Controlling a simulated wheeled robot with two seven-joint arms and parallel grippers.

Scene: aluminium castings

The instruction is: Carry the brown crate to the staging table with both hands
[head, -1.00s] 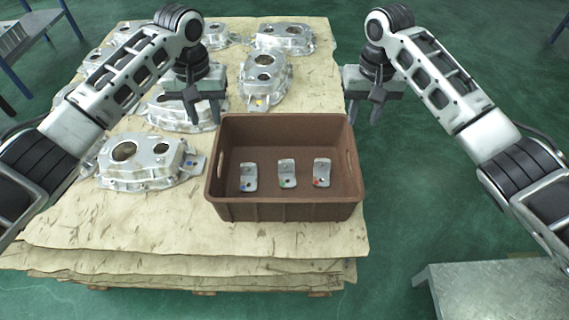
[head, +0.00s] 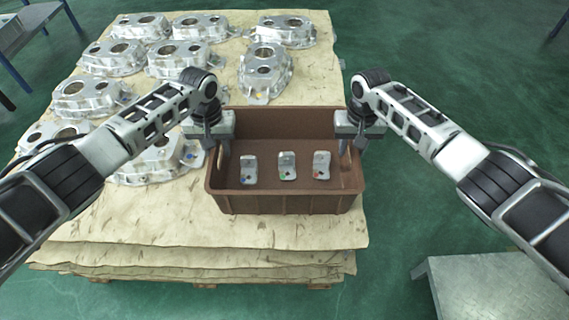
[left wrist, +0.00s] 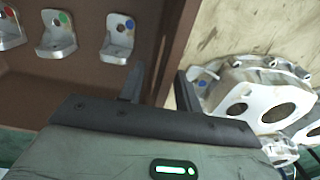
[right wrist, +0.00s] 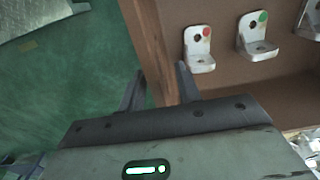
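The brown crate (head: 285,202) sits upright at the right front of the covered pallet stack and holds three small metal brackets (head: 287,165). My left gripper (head: 219,148) is at its left wall. In the left wrist view its open fingers (left wrist: 158,80) straddle that wall (left wrist: 176,40). My right gripper (head: 351,147) is at the right wall. In the right wrist view its open fingers (right wrist: 160,78) straddle that wall (right wrist: 148,40). A grey metal-topped table (head: 490,285) stands at the lower right; I cannot tell if it is the staging table.
Several aluminium castings (head: 185,60) lie on the pallet's tan sheet (head: 190,225) behind and left of the crate. One casting (left wrist: 260,95) is close beside my left gripper. Green floor (head: 440,85) is clear to the right. Another table (head: 30,20) stands far left.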

